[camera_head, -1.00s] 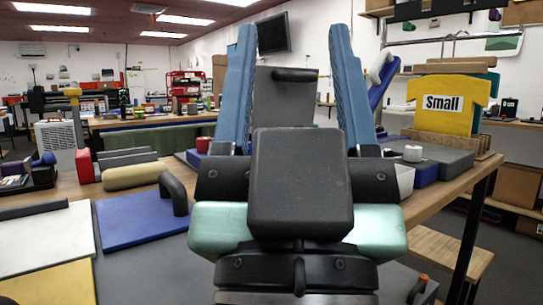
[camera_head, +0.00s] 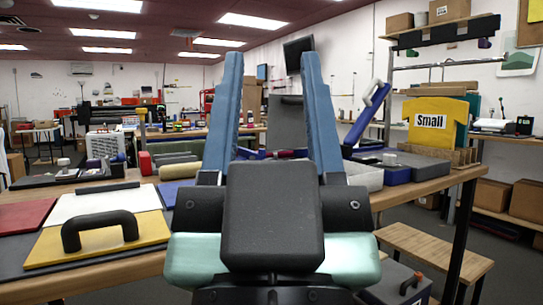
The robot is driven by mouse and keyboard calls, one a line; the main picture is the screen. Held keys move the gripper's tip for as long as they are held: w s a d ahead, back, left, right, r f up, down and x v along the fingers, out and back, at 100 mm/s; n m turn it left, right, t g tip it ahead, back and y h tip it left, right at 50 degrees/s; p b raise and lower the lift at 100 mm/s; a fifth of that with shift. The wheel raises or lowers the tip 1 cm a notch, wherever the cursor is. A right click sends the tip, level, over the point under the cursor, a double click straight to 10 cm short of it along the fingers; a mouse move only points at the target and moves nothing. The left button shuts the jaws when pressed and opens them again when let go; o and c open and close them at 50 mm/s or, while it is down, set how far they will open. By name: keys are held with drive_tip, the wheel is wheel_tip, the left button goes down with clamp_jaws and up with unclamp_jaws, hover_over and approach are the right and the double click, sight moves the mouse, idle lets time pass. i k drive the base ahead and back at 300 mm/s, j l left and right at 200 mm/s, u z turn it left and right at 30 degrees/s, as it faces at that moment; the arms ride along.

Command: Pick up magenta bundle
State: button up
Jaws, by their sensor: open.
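My gripper (camera_head: 271,60) reaches forward from the bottom middle of the view. Its two long blue fingers stand wide apart with nothing held between them. Beyond the fingers, low in the gap, a small dark reddish or magenta piece (camera_head: 286,153) lies on the workbench. It is partly hidden by my gripper, and I cannot tell for sure that it is the magenta bundle. My gripper is apart from it. No other magenta bundle is clear to see.
A workbench (camera_head: 150,262) crosses the view. On it are a yellow board (camera_head: 60,245) with a black handle, a white board (camera_head: 95,203), a red board (camera_head: 22,214), and a yellow "Small" shirt shape (camera_head: 436,122) at right. A wooden bench (camera_head: 435,252) stands at lower right.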

sight(282, 155)
drive_tip(key=i+l+u, duration=0.1)
drive_tip(key=i+l, duration=0.15)
drive_tip(key=i+l+u, duration=0.15)
drive_tip(key=l, duration=0.3)
drive_tip(key=i+l+u, duration=0.1)
drive_tip(key=i+l, duration=0.25)
drive_tip(key=i+l+u, duration=0.15)
drive_tip(key=l, duration=0.3)
drive_tip(key=i, duration=0.05)
